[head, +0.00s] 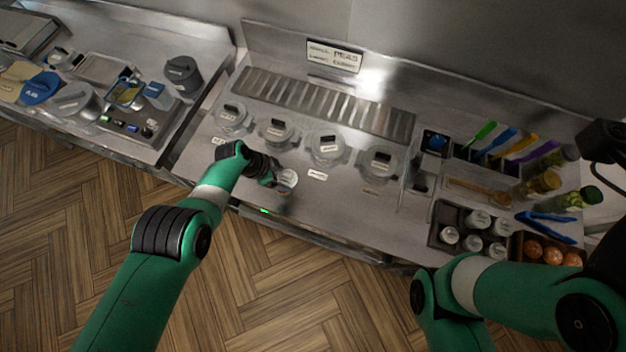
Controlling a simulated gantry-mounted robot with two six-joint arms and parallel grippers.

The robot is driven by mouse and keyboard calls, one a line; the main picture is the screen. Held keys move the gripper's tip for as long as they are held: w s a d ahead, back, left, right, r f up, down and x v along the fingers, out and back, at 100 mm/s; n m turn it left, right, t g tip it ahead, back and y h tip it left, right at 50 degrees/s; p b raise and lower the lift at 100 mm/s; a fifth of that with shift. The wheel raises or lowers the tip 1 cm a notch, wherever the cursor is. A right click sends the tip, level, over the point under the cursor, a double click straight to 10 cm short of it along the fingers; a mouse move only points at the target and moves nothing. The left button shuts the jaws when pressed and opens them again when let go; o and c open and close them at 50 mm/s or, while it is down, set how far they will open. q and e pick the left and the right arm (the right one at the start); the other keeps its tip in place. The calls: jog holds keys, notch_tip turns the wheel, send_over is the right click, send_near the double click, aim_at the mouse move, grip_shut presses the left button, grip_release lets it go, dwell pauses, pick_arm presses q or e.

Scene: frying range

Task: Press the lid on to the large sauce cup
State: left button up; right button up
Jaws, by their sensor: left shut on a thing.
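My left gripper (276,179) is over the front part of the steel counter, left of centre. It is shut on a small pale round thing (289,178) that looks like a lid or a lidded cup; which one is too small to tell. A faint greyish shape shows just below it, too blurred to tell whether it is the large sauce cup or a shadow. The gripper hides part of this spot. My right arm comes in at the lower right and bends down out of the picture; its gripper does not show.
Several clear lidded containers (326,148) stand in a row behind my left gripper. A dark tray (436,237) of white-topped cups stands at right, beside eggs (552,254) and blue tongs (547,225). The counter between the containers and the cup tray is fairly clear.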

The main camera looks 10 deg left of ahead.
pick_arm(q)
jog(key=shift+w+a+n, duration=0.1)
jog(key=shift+a+n, duration=0.2)
jog(key=shift+a, duration=0.85)
notch_tip(320, 180, down, 7)
jog(key=b, duration=0.6)
jog(key=shift+d+r, duration=0.1)
jog(key=shift+r, duration=0.1)
jog(key=shift+f+b, duration=0.1)
jog(key=shift+b, duration=0.3)
dwell(0.5)
jog(key=o, duration=1.1)
jog(key=shift+o, duration=0.2)
notch_tip(320, 180, up, 7)
jog(key=p, duration=0.7)
jog(key=shift+c, duration=0.3)
